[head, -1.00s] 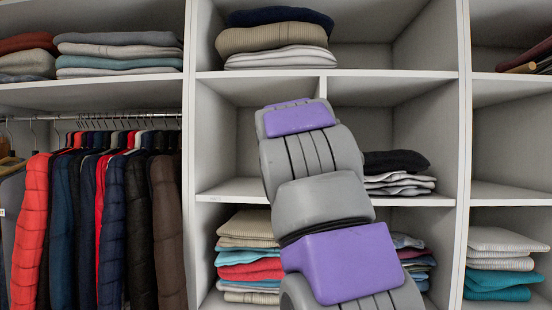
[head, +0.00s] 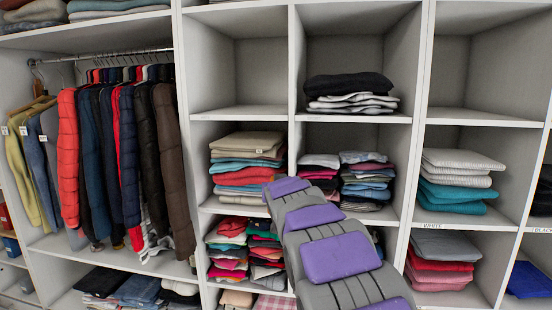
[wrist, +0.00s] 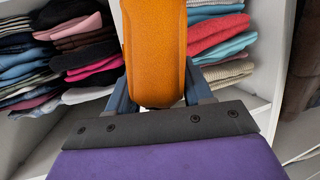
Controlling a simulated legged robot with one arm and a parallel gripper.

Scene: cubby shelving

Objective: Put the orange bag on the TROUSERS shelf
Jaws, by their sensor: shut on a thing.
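The orange bag (wrist: 155,50) is upright in the middle of the wrist view, between the two dark fingers of my gripper (wrist: 157,85). My gripper is shut on it. The bag's upper end runs up towards the frame's top, and a pale strip shows beside its upper left. In the head view my arm reaches towards the folded stacks in the middle cubbies; the bag and my gripper are hidden there. I cannot read a TROUSERS label in either view.
Folded stacks (head: 246,160) fill the middle cubbies. A dark and white stack (head: 350,95) is to the right. A WHITE label (head: 436,225) and a BLACK label (head: 541,230) mark right-hand shelf edges. Hanging coats (head: 125,150) are at left.

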